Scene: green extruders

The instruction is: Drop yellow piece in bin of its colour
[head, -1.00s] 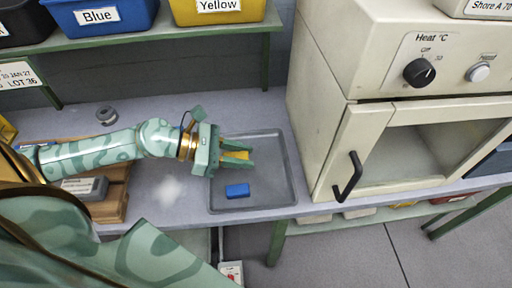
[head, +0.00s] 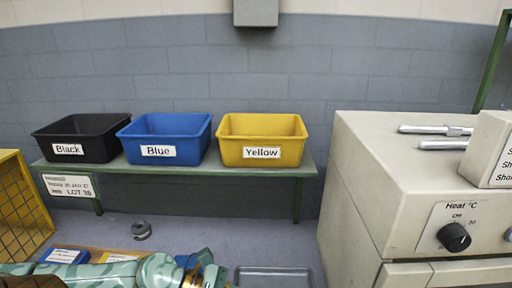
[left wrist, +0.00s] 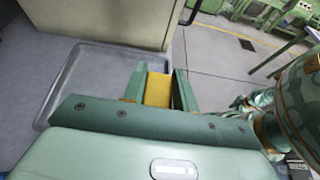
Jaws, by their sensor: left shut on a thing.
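The yellow piece (left wrist: 158,89) is held between the two green fingers of my left gripper (left wrist: 160,76) in the left wrist view. In the head view my left forearm lies along the bottom edge, and the fingers and piece cannot be made out there. The yellow bin (head: 262,139), labelled "Yellow", stands at the right end of a green shelf (head: 210,171). It is beyond and above my left arm. The blue bin (head: 165,139) and the black bin (head: 82,138) stand to its left. My right gripper is in neither view.
A beige oven (head: 375,190) stands to the right of the shelf, with metal rods on top. A grey tray (head: 273,268) lies on the bench; it also shows in the left wrist view (left wrist: 62,82). A grey ring (head: 141,230) and a yellow mesh crate (head: 22,205) are at left.

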